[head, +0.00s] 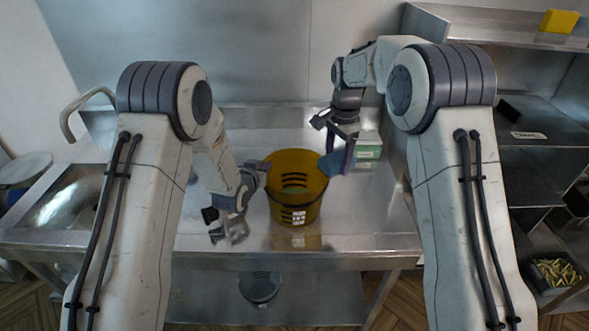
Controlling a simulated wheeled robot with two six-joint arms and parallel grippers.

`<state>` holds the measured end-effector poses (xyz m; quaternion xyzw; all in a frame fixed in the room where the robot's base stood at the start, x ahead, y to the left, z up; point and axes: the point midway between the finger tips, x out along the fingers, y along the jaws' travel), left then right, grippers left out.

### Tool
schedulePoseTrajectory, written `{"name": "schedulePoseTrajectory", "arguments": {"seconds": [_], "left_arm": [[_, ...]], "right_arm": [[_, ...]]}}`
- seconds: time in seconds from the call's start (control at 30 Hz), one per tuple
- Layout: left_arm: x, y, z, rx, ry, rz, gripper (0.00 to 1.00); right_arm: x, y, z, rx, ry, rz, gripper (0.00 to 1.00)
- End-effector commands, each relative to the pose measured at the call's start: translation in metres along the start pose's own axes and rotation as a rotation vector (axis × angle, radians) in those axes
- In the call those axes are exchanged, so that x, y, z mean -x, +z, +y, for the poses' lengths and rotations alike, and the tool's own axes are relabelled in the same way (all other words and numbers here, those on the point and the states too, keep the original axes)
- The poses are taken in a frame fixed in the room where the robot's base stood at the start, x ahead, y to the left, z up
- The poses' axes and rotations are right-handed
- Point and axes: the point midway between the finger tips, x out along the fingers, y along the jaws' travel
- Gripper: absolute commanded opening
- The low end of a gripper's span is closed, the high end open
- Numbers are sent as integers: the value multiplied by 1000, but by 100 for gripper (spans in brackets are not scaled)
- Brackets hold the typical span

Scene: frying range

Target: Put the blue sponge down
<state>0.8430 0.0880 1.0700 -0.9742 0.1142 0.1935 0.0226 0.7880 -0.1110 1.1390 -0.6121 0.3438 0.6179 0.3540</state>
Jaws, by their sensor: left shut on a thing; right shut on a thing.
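My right gripper (345,138) is shut on a blue piece, which looks like the blue sponge (336,163). It holds it at the right edge of the yellow slotted bucket (310,207); whether the two touch I cannot tell. My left gripper (228,228) is low over the counter, left of the bucket, shut on a small grey thing (231,235) that is hard to make out. A little green shows inside the bucket.
A green and white box (368,152) shows just right of the blue piece. The steel counter (350,222) is clear in front and right of the bucket. A sink (75,197) is at left. A yellow block (559,21) sits on the upper right shelf.

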Motion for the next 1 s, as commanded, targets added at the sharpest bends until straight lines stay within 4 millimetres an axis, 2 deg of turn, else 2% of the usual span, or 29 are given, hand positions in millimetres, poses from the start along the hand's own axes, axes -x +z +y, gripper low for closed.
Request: {"name": "schedulePoseTrajectory", "arguments": {"seconds": [0.03,0.1,0.2,0.33,0.53,0.8,1.0], "left_arm": [[0,0,0,-1,0,0,0],[0,0,0,-1,0,0,0],[0,0,0,-2,0,0,0],[0,0,0,-2,0,0,0],[0,0,0,-2,0,-1,0],[0,0,0,-2,1,-1,0],[0,0,0,-2,1,-2,0]], "right_arm": [[-9,11,-18,-68,3,1,19],[-18,25,-37,-172,5,3,19],[-29,42,-58,-302,5,7,19],[-40,59,-76,-424,6,11,19],[-62,68,-85,-504,8,17,19],[-109,67,-84,-508,7,17,19],[-124,66,-84,-508,6,16,19]]}}
